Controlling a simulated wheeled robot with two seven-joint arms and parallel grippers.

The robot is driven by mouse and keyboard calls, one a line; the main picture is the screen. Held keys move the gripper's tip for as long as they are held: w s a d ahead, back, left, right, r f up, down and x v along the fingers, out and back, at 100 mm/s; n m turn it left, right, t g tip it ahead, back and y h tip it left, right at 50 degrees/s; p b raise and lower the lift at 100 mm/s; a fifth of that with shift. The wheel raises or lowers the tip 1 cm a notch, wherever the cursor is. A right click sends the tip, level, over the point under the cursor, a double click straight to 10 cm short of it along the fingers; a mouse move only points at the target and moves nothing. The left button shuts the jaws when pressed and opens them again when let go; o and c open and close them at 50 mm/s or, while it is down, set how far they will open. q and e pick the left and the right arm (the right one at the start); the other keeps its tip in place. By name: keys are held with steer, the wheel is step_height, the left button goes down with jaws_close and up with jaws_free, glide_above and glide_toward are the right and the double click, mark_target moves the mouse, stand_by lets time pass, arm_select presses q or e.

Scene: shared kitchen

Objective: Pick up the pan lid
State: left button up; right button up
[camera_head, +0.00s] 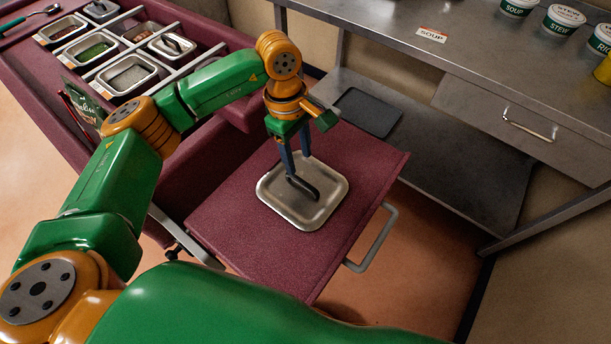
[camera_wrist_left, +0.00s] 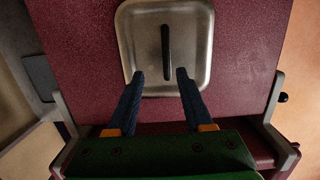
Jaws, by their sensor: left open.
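The pan lid (camera_head: 325,208) is a square silver metal lid with rounded corners and a dark bar handle (camera_head: 304,189) across its middle. It lies flat on the maroon shelf of the cart. In the left wrist view the lid (camera_wrist_left: 190,25) is at the top centre, its handle (camera_wrist_left: 165,48) running up and down. My left gripper (camera_head: 298,178) points down over the lid, open and empty. In the wrist view its two blue fingers (camera_wrist_left: 160,75) are spread, with the handle's line between them and their tips over the lid's near edge. My right gripper is not seen.
The maroon shelf (camera_head: 240,215) has bare room around the lid and a grey side handle (camera_head: 375,240). Metal food pans (camera_head: 130,73) sit in the cart's top at the upper left. A steel counter with a drawer (camera_head: 525,120) and soup tubs (camera_head: 563,20) stands right, a dark tray (camera_head: 368,112) beneath it.

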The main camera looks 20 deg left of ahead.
mark_target(302, 181)
arm_select(q)
steer(key=s+f+p, duration=0.2)
steer(key=f, duration=0.1)
steer(key=shift+d+f+p, duration=0.15)
steer(key=shift+d+p, duration=0.25)
steer(key=f, duration=0.3)
steer(key=shift+w+d, duration=0.15)
steer(key=shift+w, duration=0.1)
steer(key=shift+s, duration=0.1)
jaws_close()
